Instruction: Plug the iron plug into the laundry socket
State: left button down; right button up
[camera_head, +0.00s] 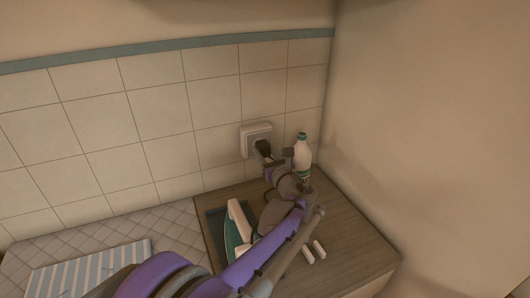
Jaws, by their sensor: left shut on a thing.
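The laundry socket (247,133) is a pale square plate on the tiled wall above the counter. A dark plug (262,147) is at the front of the socket, held by my left gripper (268,153), which is shut on it. The plug overlaps the socket face in the picture; I cannot tell how deep it sits. The iron (236,222), pale and teal, stands on the counter, partly hidden behind my left arm. My right gripper is not in view.
A white bottle (302,155) with a green cap stands close to the right of my left gripper. Two small pale pieces (313,251) lie on the wooden counter (358,255). A striped cloth (85,272) lies on the quilted board at left. A wall closes off the right.

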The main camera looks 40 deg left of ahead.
pick_arm(q)
jog(key=shift+w+a, duration=0.15)
jog(key=shift+a, duration=0.15)
jog(key=shift+c, duration=1.4)
grip_release()
jog(key=v, duration=1.1)
jog(key=shift+a+f, duration=0.1)
